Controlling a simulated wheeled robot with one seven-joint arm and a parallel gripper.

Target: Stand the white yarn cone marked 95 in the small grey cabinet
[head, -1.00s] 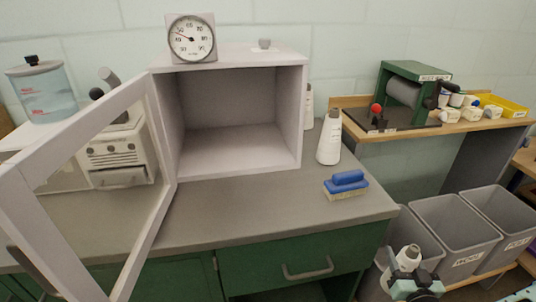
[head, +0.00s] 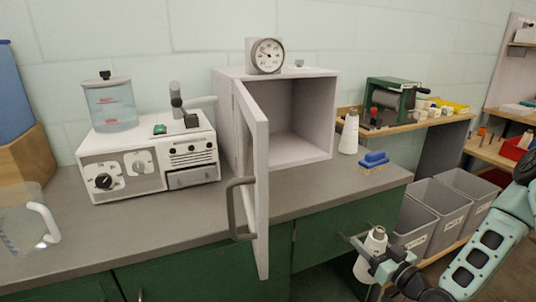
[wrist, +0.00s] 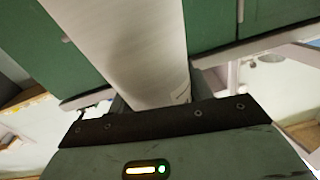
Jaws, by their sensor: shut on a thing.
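My gripper (head: 372,262) is shut on a white yarn cone (head: 368,257) at the lower right of the head view, in front of the green drawers and below the counter top. In the wrist view the cone (wrist: 128,45) fills the middle, close up; its number is not readable. The small grey cabinet (head: 322,122) stands on the counter, up and left of my gripper. Its door (head: 258,180) is swung open toward me and its visible inside is empty; the door hides part of the interior.
Another white cone (head: 349,134) stands right of the cabinet, near a blue brush (head: 374,159). A dial gauge (head: 265,56) sits on top of the cabinet. A white machine (head: 150,160) stands to its left. Grey bins (head: 415,213) stand at right below the counter.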

